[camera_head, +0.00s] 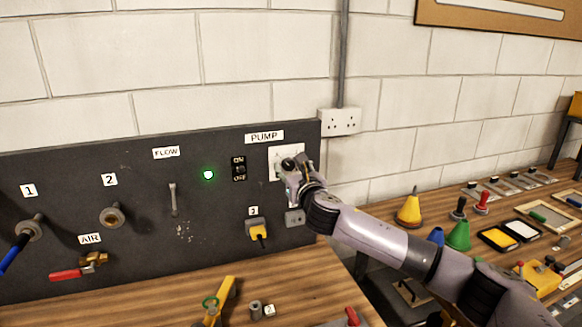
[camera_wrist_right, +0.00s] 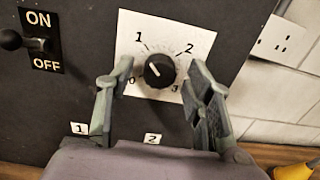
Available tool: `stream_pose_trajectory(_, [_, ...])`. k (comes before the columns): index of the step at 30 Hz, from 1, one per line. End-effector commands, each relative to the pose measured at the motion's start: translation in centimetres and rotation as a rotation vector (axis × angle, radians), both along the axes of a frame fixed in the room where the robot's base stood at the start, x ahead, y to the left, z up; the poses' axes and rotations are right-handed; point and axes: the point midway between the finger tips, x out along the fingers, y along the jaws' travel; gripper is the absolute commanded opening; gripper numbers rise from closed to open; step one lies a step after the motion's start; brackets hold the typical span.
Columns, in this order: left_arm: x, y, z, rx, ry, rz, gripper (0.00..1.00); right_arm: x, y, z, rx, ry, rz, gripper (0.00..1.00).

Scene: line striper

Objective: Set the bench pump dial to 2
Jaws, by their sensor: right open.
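The pump dial (camera_wrist_right: 159,70) is a round black knob on a white plate (camera_wrist_right: 207,37) marked 0, 1, 2 and 3. Its pale pointer mark seems to face up and left, toward the 1, though it is small. My right gripper (camera_wrist_right: 160,68) is open, with one finger on each side of the knob; I cannot tell whether they touch it. In the head view my right gripper (camera_head: 290,172) is in front of the white plate (camera_head: 273,163) below the PUMP label (camera_head: 264,137) and partly hides it. My left gripper is not in view.
An ON/OFF switch (camera_head: 239,168) and a lit green lamp (camera_head: 208,175) are left of the dial on the dark panel (camera_head: 60,170). A wall socket (camera_head: 340,121) is at its upper right. Cones and tools crowd the bench on the right.

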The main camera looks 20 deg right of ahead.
Motion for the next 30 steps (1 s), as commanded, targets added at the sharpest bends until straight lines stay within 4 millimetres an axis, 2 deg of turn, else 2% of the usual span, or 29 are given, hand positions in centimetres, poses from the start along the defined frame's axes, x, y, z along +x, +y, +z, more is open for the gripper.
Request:
stream_pose_trajectory(9, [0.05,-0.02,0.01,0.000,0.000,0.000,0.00,0.18,0.05,-0.02,0.000,0.000,0.001,0.48])
stream_pose_trajectory(30, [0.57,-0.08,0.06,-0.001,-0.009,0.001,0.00,0.16,-0.01,-0.03,0.000,0.000,-0.001,0.01])
